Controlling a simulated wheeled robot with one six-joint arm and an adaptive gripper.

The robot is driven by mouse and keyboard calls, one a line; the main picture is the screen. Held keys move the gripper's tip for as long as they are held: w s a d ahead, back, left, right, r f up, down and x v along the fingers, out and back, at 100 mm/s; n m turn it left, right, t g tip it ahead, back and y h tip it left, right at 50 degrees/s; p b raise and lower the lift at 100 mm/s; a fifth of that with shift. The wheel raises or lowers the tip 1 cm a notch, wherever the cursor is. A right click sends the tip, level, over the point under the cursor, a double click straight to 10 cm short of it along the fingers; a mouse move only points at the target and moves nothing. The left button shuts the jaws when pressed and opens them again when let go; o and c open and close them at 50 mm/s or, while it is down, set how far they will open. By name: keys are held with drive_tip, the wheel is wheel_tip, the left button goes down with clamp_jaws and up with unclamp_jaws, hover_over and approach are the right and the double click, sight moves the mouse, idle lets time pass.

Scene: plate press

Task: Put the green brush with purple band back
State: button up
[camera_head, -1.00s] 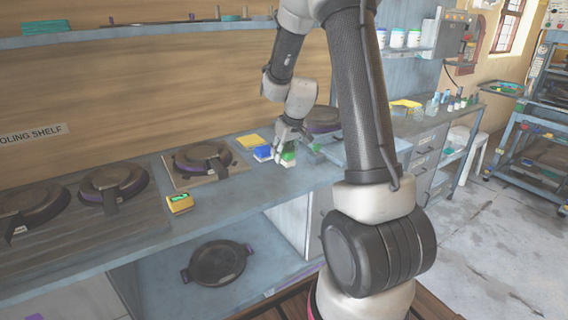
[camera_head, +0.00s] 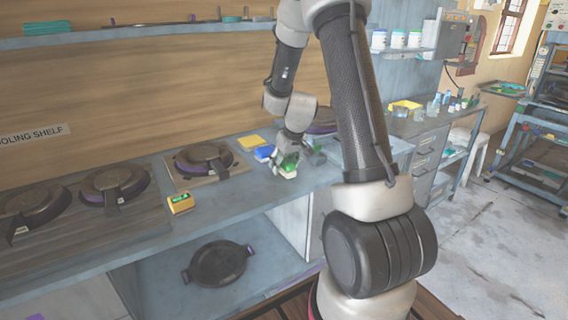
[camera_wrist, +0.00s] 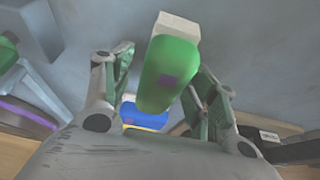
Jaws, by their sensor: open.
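The green brush (camera_wrist: 168,70) has a green body with a small purple patch and a pale white end. In the wrist view it lies between my gripper's two fingers (camera_wrist: 163,62), with a gap visible on the right side. In the head view the green brush (camera_head: 288,169) is on the bench near its front edge, partly covered by my gripper (camera_head: 284,160). My gripper is open around it. Whether either finger touches it cannot be told.
A blue block (camera_head: 264,152) and a yellow pad (camera_head: 250,141) lie just left of the gripper; the blue one also shows in the wrist view (camera_wrist: 145,117). A yellow box with a green top (camera_head: 180,203) stands further left, near round plates (camera_head: 205,157).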

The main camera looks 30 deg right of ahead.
drive_tip(key=v, duration=1.2)
drive_tip(key=shift+r, duration=0.15)
drive_tip(key=s+a+r, duration=0.5)
drive_tip(key=s+r, duration=0.4)
drive_tip(key=s, duration=0.2)
drive_tip(key=s+a+r, duration=0.2)
drive_tip(key=s, duration=1.3)
drive_tip(key=shift+s+a, duration=0.15)
drive_tip(key=shift+a, duration=0.05)
